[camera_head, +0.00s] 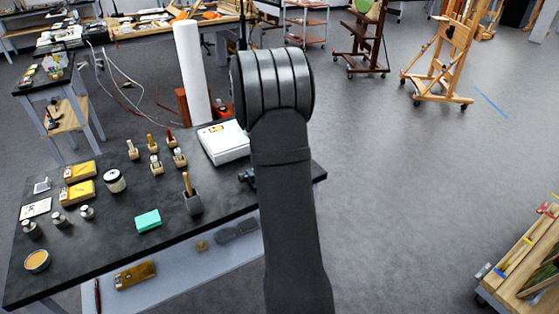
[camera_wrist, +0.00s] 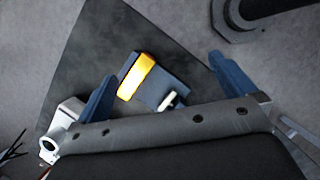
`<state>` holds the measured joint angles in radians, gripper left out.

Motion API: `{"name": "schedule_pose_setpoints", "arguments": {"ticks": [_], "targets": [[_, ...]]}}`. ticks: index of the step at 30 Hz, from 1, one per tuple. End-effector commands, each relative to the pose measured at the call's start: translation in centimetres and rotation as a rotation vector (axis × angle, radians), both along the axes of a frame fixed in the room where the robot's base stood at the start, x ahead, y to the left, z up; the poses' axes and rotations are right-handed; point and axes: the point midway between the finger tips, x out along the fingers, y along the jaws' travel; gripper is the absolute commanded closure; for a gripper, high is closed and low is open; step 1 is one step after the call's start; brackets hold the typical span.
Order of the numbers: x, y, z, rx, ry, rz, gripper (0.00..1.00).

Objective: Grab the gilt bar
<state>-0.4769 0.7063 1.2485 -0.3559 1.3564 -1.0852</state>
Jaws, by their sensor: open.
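The gilt bar (camera_wrist: 136,76) shows in the wrist view as a bright golden-yellow block, slanted. It lies at the left side of a dark blue-grey block or pad (camera_wrist: 165,72) near a corner of the dark table top. My gripper (camera_wrist: 162,66) is open, with one blue finger left of the bar and the other well to its right. The fingers appear apart from the bar; the height between them is hard to tell. In the head view my arm covers this part of the table, and I cannot make out the bar there.
In the head view, a white box (camera_head: 224,143), a holder with a wooden handle (camera_head: 193,202), a green block (camera_head: 148,220) and several jars share the dark table (camera_head: 110,240).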

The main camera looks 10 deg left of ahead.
Motion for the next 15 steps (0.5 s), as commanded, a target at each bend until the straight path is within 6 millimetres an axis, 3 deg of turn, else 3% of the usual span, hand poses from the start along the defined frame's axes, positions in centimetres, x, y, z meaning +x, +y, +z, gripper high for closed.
{"name": "schedule_pose_setpoints", "arguments": {"ticks": [3,7,12,15], "targets": [[0.7,2.7,3.3,0.016,-0.010,0.269,0.00],[1.1,4.8,6.0,0.010,-0.014,0.503,0.00],[1.3,6.1,7.8,-0.005,-0.016,0.665,0.00],[1.5,6.1,7.6,-0.009,-0.014,0.692,0.00]]}}
